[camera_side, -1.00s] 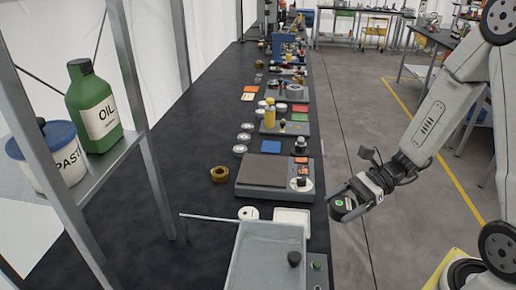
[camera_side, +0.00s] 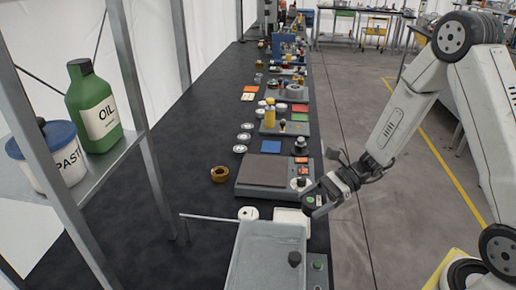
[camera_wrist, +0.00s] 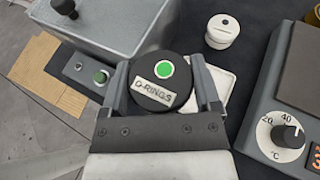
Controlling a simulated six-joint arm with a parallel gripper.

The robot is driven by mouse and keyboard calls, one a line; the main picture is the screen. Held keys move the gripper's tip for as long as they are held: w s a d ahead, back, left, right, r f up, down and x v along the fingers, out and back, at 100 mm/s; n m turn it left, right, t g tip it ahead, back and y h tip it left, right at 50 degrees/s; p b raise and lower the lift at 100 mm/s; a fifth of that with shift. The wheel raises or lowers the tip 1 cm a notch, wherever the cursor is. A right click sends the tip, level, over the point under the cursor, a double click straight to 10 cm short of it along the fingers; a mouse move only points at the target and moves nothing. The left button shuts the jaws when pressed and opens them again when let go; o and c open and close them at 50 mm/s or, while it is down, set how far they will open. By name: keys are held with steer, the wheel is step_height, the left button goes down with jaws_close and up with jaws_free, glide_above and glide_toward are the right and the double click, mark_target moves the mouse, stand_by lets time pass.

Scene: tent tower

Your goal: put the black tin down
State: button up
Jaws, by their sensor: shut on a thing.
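My gripper (camera_wrist: 163,98) is shut on the black tin (camera_wrist: 150,97), a round tin with a green dot and a label reading O-RINGS. In the side view my gripper (camera_side: 313,205) and the black tin (camera_side: 309,201) are at the right edge of the bench, right of a white square tray (camera_side: 281,212). The wrist view shows the white tray (camera_wrist: 214,75) partly hidden behind the tin and the right finger. The tin appears held above the bench edge; its exact height is hard to tell.
A small white round container (camera_side: 248,213) sits left of the tray.

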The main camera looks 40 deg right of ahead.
glide_above(292, 218)
steer(key=s+a, duration=0.1)
steer(key=s, duration=0.1)
steer(key=shift+w+a+f, duration=0.1)
steer(key=shift+f, duration=1.35)
steer(key=shift+a+f, duration=0.1)
steer(key=shift+f, duration=1.3)
steer(key=shift+w+f, duration=0.3)
steer(key=shift+f, duration=1.55)
steer(key=shift+f, duration=0.4)
